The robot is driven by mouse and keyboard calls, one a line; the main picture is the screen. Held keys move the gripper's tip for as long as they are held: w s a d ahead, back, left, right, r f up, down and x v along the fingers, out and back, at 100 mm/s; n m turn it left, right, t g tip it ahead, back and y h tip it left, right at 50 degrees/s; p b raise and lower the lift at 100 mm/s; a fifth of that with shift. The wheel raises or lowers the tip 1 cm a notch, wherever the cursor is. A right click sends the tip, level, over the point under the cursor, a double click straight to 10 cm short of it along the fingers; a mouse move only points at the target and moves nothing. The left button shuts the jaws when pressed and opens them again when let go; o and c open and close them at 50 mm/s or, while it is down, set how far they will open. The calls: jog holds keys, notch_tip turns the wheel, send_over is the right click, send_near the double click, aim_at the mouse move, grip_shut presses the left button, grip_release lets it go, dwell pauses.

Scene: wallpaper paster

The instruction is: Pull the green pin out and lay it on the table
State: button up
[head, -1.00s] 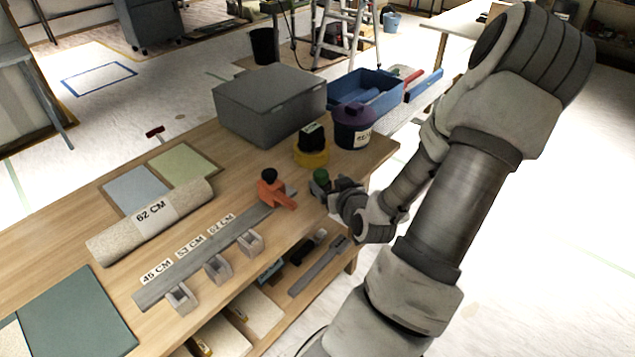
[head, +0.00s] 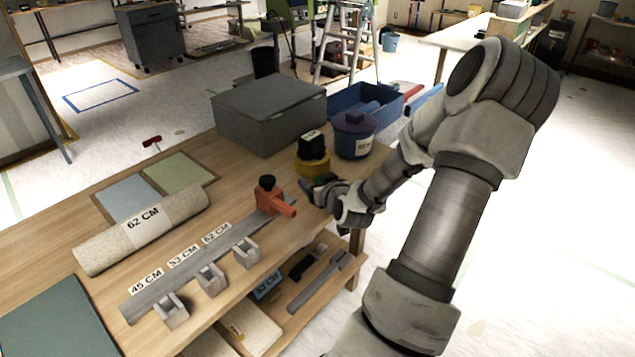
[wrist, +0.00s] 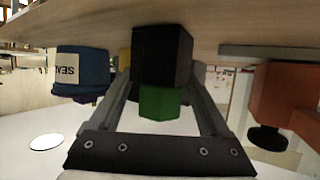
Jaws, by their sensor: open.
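The green pin (wrist: 158,103) shows in the wrist view, where the table appears at the top. It is at a dark block (wrist: 163,55) that meets the tabletop; how deep it sits in the block cannot be told. My gripper (wrist: 161,88) is open, with one finger on each side of the pin and a gap showing on both sides. In the head view my gripper (head: 312,187) is low over the table's right end and hides the pin and block.
An orange stop (head: 268,196) stands close to the left of my gripper. A black-and-yellow item (head: 311,163) and a blue pot (head: 356,136) stand behind it. A grey box (head: 268,112) is farther back. Bare table (head: 235,192) lies left of the orange stop.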

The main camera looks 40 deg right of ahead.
grip_shut()
dwell(0.6)
